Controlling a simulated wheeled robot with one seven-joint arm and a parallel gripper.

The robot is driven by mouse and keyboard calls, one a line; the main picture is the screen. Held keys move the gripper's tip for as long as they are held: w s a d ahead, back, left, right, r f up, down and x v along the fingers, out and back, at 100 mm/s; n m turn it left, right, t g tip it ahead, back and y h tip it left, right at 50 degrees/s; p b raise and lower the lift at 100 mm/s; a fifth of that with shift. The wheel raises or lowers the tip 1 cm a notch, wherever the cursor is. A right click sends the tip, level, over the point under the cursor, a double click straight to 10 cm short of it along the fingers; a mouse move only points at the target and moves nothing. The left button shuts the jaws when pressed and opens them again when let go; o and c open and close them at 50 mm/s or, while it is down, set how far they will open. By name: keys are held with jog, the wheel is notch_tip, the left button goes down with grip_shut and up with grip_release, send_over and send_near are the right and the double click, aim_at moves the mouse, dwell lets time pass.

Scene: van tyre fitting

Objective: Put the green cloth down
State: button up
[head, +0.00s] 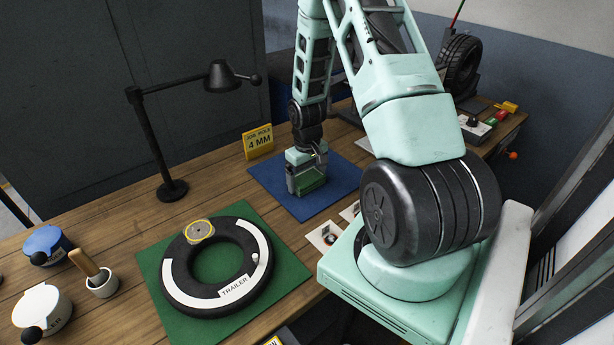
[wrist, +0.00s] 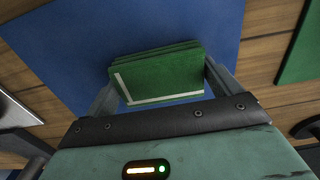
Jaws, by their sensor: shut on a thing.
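The green cloth (wrist: 158,75) is a folded, layered pad with a pale L-shaped stripe near its edge. It sits between the two fingers of my gripper (wrist: 160,88), which is shut on it. In the head view the green cloth (head: 310,182) shows at the front of my gripper (head: 306,180), over the blue mat (head: 330,200). The blue mat also lies behind the cloth in the wrist view (wrist: 60,50). I cannot tell whether the cloth touches the mat.
A trailer tyre (head: 182,283) lies on a green mat (head: 152,262), with a round yellow-rimmed disc on it. A black lamp (head: 172,188) and a yellow "4 MM" sign (head: 258,141) stand behind. Lidded pots (head: 45,245) and a brush cup (head: 102,285) stand left.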

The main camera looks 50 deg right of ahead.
aim_at(307, 177)
jog(key=o, duration=0.7)
jog(key=shift+f, duration=0.1)
notch_tip(307, 177, up, 12)
jog(key=b, duration=0.2)
jog(key=w+a+r+n, duration=0.2)
jog(key=a+r+n, duration=0.15)
jog(key=a, duration=1.05)
jog(key=s+a+r+n, duration=0.1)
jog(key=a+r, duration=0.1)
jog(key=a, duration=0.4)
jog(key=s+a+r+n, duration=0.1)
jog(key=s+a, duration=0.1)
jog(key=a, duration=0.4)
jog(key=s+a+r+n, duration=0.1)
jog(key=s+a, duration=0.4)
jog(key=s+a+r+n, duration=0.1)
jog(key=s+a+n, duration=0.1)
jog(key=s+a, duration=0.2)
jog(key=s+a+n, duration=0.2)
jog(key=s+a, duration=0.3)
jog(key=s, duration=0.2)
jog(key=shift+a+r+y, duration=0.3)
jog(key=shift+a+r, duration=0.05)
jog(key=shift+r, duration=0.05)
